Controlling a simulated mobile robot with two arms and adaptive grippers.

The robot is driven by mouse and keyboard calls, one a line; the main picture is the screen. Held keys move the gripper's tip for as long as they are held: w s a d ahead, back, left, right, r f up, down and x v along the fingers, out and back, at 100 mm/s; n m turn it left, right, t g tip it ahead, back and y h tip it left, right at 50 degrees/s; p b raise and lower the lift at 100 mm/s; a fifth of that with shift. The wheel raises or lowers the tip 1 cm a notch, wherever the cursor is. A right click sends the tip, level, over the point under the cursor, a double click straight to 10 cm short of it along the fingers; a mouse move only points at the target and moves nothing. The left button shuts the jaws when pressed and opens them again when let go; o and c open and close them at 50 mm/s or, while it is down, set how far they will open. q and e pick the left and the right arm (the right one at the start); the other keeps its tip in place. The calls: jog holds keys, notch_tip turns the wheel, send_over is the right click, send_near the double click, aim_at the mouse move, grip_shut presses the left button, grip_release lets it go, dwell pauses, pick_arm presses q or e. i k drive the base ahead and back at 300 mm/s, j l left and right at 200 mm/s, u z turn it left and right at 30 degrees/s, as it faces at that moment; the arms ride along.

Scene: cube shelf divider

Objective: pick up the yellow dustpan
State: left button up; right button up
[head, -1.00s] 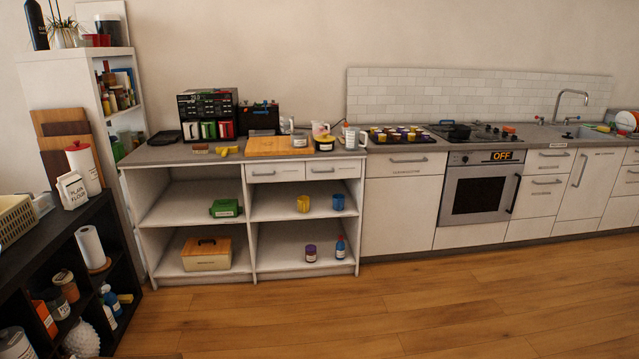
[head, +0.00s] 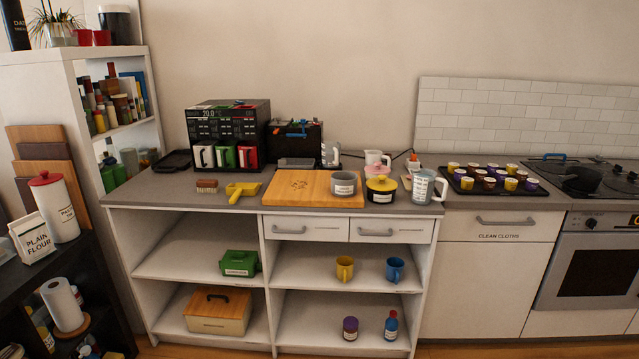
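The yellow dustpan (head: 243,190) lies on the grey countertop, near the front edge on the left part of the shelf unit. It sits between a small brown brush-like block (head: 207,186) on its left and a wooden cutting board (head: 290,189) on its right. It looks small from here, with a narrow part pointing toward the front left. Nothing covers it. Neither of my grippers shows in the head view.
The counter (head: 160,196) carries a black drawer organiser (head: 229,125) behind the dustpan, and bowls and a measuring jug (head: 422,187) to the right. A dark shelf with a flour bag (head: 32,238) stands at the left. Open cubbies lie below the counter.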

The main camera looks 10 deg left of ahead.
aim_at(237, 190)
jog(key=i+u, duration=0.35)
jog(key=i, duration=0.2)
jog(key=i+l+u, duration=0.15)
jog(key=i+u, duration=0.2)
jog(key=i, duration=0.2)
jog(key=i+l+u, duration=0.35)
jog(key=i, duration=0.15)
jog(key=j, duration=0.1)
